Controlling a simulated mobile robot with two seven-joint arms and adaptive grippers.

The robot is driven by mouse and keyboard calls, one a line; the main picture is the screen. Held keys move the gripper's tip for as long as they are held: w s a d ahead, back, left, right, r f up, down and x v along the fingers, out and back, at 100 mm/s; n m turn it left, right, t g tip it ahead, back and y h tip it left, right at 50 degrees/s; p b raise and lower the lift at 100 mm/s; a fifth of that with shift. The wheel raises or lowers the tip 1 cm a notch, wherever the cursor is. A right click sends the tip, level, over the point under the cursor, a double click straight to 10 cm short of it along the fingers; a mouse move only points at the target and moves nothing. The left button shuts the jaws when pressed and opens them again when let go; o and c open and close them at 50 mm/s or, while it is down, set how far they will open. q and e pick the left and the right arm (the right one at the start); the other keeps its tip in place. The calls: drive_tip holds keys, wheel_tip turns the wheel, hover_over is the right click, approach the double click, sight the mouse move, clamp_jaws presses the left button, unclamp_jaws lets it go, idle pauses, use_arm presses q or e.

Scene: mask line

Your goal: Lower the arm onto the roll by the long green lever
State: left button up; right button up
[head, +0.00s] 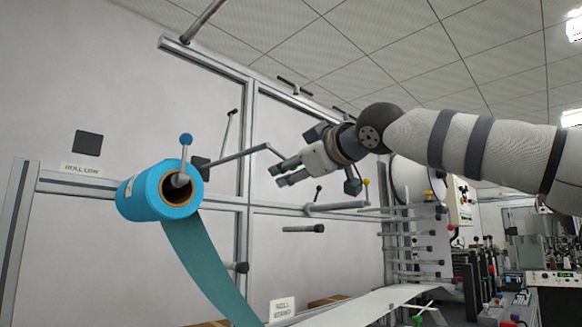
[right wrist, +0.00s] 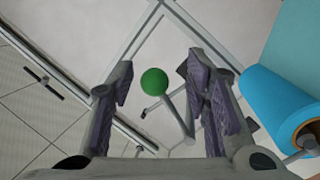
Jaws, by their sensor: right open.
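The blue roll (head: 140,197) sits on a spindle at the left of the head view, its teal web hanging down to the right. It also shows at the right edge of the right wrist view (right wrist: 272,98). A green ball knob (right wrist: 155,82) on a grey lever (right wrist: 176,112) shows between the fingers of my right gripper (right wrist: 160,85), which is open. I cannot tell whether the fingers touch the knob. In the head view my right gripper (head: 281,171) is right of the roll, near the end of a grey bar (head: 238,156); no green knob shows there. My left gripper is not in view.
A blue ball-topped handle (head: 186,140) stands by the roll's core. A metal frame (head: 247,120) lines the white wall behind. A rod with a yellow knob (head: 366,182) and several rollers (head: 425,248) are to the right. A white web (head: 375,302) runs below.

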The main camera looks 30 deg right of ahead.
drive_tip(key=shift+w+r, duration=0.25)
drive_tip(key=shift+w, duration=0.2)
clamp_jaws()
